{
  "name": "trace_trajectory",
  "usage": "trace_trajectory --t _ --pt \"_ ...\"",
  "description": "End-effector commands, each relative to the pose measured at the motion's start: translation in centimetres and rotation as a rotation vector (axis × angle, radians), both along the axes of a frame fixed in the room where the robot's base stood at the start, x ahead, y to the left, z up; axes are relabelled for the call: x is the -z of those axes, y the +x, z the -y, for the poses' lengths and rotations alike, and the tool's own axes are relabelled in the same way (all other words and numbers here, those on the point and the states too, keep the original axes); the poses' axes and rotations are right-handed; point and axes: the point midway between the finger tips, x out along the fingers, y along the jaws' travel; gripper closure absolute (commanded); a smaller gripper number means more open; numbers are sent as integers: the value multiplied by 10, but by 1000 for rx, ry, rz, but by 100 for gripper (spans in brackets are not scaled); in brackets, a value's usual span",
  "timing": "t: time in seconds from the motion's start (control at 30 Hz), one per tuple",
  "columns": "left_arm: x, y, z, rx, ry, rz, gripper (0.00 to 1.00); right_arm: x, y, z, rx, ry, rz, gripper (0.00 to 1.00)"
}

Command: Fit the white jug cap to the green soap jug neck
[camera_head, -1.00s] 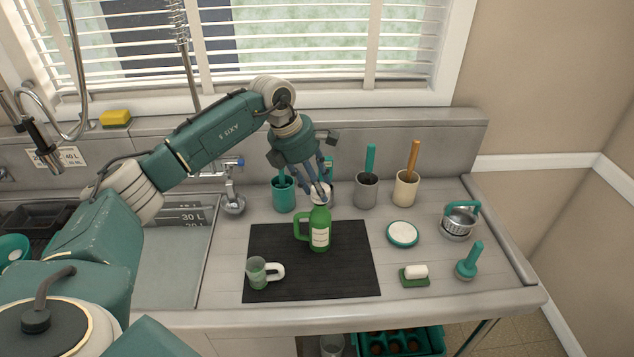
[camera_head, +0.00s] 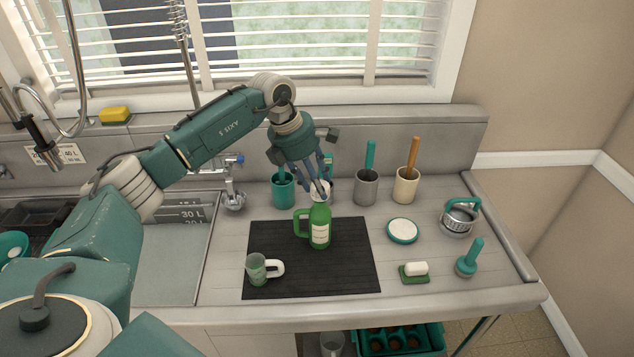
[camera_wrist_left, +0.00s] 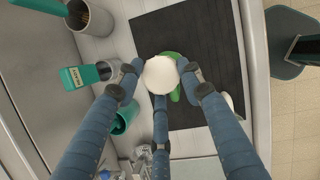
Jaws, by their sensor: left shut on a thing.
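The green soap jug (camera_head: 319,228), with a white label and a side handle, stands upright on the dark mat (camera_head: 350,275). My left gripper (camera_head: 321,194) comes down over its neck from above. In the left wrist view the left gripper (camera_wrist_left: 160,80) has its three fingers closed around the round white jug cap (camera_wrist_left: 160,76). The cap hides the jug neck, and part of the green jug (camera_wrist_left: 174,92) shows beside it. I cannot tell whether the cap touches the neck. My right gripper is not in view.
A glass mug (camera_head: 257,270) stands on the mat's front left corner. Behind the jug are a teal cup (camera_head: 283,192), a grey holder (camera_head: 366,190) and a cream holder (camera_head: 405,188).

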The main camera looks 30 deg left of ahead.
Motion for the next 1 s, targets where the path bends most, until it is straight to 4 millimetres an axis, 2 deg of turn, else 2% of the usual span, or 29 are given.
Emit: trace_trajectory --t 0.73,1.0 --pt "26 0 0 0 0 0 90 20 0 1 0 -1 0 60" --pt "24 0 0 0 0 0 90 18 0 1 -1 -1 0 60"
